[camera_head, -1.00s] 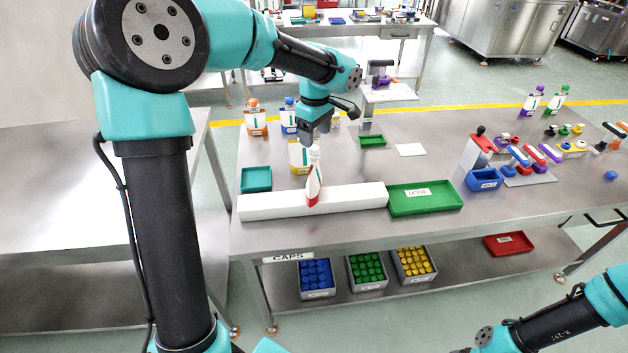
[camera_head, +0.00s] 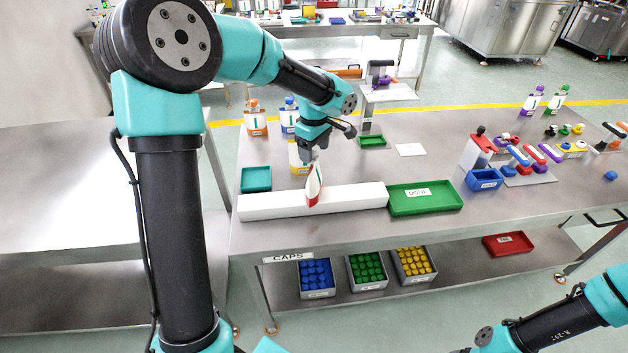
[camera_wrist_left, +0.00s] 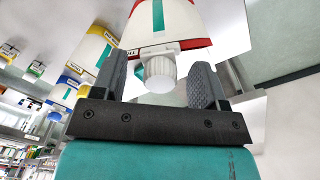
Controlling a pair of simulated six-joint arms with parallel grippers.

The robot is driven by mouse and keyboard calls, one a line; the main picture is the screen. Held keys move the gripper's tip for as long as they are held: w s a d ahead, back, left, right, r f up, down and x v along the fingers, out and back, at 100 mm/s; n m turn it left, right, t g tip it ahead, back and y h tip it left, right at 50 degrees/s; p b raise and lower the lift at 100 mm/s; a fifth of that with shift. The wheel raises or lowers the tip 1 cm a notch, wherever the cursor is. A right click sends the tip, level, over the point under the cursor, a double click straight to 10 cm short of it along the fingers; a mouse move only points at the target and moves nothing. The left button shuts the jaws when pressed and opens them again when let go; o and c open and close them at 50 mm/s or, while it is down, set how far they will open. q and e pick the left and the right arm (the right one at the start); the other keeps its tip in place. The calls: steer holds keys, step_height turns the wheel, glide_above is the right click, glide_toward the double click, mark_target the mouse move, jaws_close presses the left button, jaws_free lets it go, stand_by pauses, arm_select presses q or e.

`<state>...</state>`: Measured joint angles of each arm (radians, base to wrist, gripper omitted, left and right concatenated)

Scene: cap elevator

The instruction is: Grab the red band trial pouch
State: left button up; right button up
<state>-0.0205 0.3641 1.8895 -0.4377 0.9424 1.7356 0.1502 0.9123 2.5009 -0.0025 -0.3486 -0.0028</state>
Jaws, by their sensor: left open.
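The red band trial pouch (camera_head: 314,186) is white with a red band and stands at the white rail (camera_head: 345,200) on the steel table. In the left wrist view the pouch (camera_wrist_left: 165,22) shows a teal stripe, a red band and a white ribbed cap (camera_wrist_left: 160,73). My left gripper (camera_head: 312,157) is above the pouch's top in the head view. In the left wrist view my left gripper (camera_wrist_left: 158,68) is open, with one finger on each side of the cap and gaps between. The right arm shows at the lower right, but its gripper does not.
A yellow-band pouch (camera_head: 297,158) stands just behind, with blue (camera_head: 289,115) and orange (camera_head: 256,119) pouches farther back. A teal tray (camera_head: 256,179) is left and a green tray (camera_head: 425,199) right.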

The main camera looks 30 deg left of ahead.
arm_select(q)
steer(key=shift+c, duration=0.5)
jaws_close()
stand_by(0.3)
